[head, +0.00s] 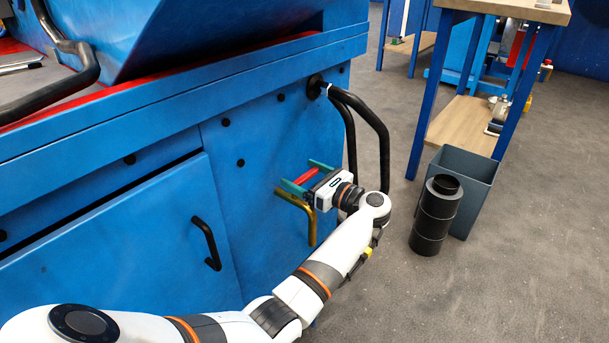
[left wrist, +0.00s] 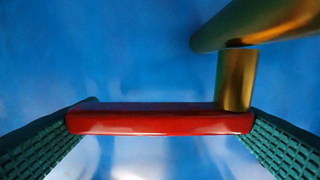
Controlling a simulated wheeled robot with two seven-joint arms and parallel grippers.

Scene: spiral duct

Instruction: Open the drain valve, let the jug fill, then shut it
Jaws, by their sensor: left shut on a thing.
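The drain valve has a red lever (head: 305,176) and a brass pipe (head: 311,225) that comes out of the blue machine's side panel and bends down. My left gripper (head: 297,173), with green fingers, is at the lever. In the left wrist view the red lever (left wrist: 160,122) spans across between the two fingers, which press on its ends. A short brass stem (left wrist: 236,80) joins the lever's right part to the brass pipe (left wrist: 262,22). I cannot see any water. The jug is not recognisable in either view. My right gripper is not in view.
The blue machine (head: 160,140) fills the left side, with a black door handle (head: 207,244) and bent black hoses (head: 372,125) near its corner. The grey floor at right is clear.

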